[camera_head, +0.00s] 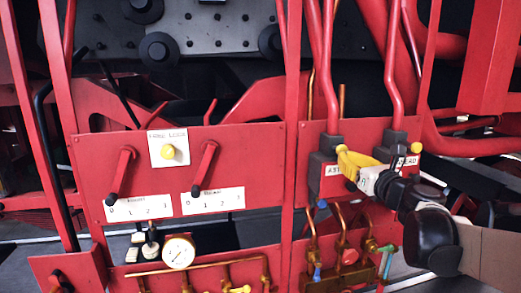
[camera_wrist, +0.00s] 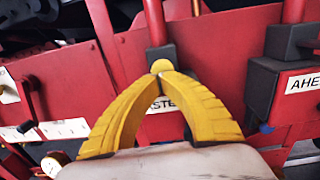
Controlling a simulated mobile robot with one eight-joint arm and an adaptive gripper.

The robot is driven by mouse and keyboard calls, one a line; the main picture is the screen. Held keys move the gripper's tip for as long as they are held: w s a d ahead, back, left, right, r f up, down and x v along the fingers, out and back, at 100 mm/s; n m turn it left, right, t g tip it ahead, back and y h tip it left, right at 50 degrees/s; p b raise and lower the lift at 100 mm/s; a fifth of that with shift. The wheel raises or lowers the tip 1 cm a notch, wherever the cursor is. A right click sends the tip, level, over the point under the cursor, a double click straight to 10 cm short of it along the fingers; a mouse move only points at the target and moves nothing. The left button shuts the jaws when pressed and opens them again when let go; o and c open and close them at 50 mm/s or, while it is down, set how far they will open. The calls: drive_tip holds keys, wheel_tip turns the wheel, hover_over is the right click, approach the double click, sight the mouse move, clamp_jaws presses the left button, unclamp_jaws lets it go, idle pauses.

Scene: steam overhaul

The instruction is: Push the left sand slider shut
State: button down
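The left sand slider is a dark block (camera_head: 326,145) behind a white plate reading "AST…", with a red pipe rising from it. A yellow knob (camera_wrist: 161,65) shows just beyond my fingertips in the wrist view. My gripper (camera_head: 345,157) has yellow fingers that curve together in front of this block. The tips (camera_wrist: 160,77) look closed together, right at the knob and seemingly touching it. The fingers hide part of the block and its label. How far the slider is open cannot be told.
The right block (camera_wrist: 268,85), labelled "AHEAD", stands close by with its own yellow knob (camera_head: 416,148). Left on the red panel are two levers (camera_head: 121,172) (camera_head: 205,166) and a yellow button (camera_head: 168,152). A gauge (camera_head: 179,251) and copper pipes lie below. A red post stands left of my gripper.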

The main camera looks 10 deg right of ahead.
sight(336, 147)
drive_tip(key=shift+w, duration=0.35)
drive_tip(key=shift+w+r+b, duration=0.15)
drive_tip(key=shift+w+b, duration=0.3)
drive_tip(key=shift+w, duration=0.2)
drive_tip(key=shift+a, duration=0.1)
